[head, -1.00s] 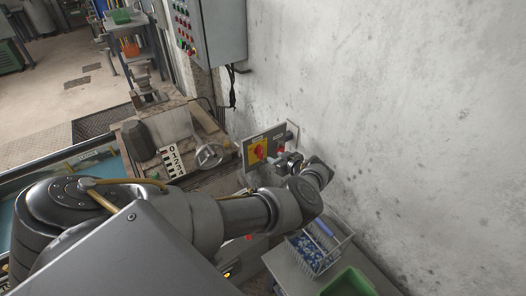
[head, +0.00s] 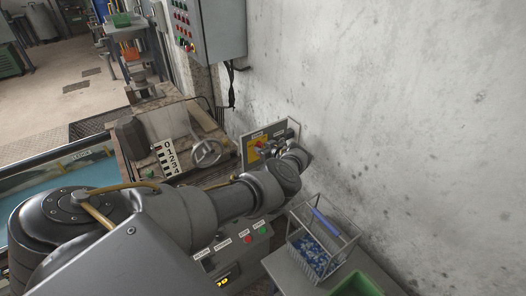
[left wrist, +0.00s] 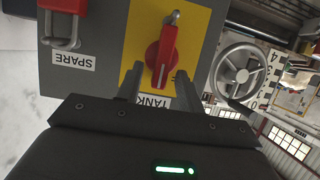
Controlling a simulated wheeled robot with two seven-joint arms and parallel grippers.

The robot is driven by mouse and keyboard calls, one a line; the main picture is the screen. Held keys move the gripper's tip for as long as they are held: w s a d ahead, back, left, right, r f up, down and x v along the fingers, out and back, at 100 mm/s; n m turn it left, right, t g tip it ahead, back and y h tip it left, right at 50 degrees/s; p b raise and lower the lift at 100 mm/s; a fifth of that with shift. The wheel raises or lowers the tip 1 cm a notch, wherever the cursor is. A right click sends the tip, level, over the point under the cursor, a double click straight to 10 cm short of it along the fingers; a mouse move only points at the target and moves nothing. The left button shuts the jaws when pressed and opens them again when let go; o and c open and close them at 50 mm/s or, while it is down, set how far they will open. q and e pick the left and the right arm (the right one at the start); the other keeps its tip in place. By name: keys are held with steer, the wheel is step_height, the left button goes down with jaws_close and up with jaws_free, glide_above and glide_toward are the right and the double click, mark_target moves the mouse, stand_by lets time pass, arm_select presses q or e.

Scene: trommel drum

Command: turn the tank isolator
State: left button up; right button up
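The tank isolator is a red rotary handle (left wrist: 160,55) on a yellow plate (left wrist: 198,30), above an upside-down TANK label in the left wrist view. In the head view the yellow plate (head: 252,154) and red handle are partly hidden by my left gripper (head: 268,149). In the left wrist view my left gripper (left wrist: 156,78) is open. Its fingers appear on either side of the handle's lower end, with visible gaps; I cannot tell whether they reach its depth. The handle lies nearly in line with the fingers, slightly tilted. My right gripper is not in view.
A SPARE isolator (left wrist: 62,20) with a metal shackle sits beside it on the grey panel (left wrist: 95,60). A handwheel (head: 206,153) stands left of the panel. A wire basket (head: 322,240), green bin (head: 356,285) and push-button box (head: 240,243) are below. The wall is close on the right.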

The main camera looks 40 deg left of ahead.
arm_select(q)
jaws_close()
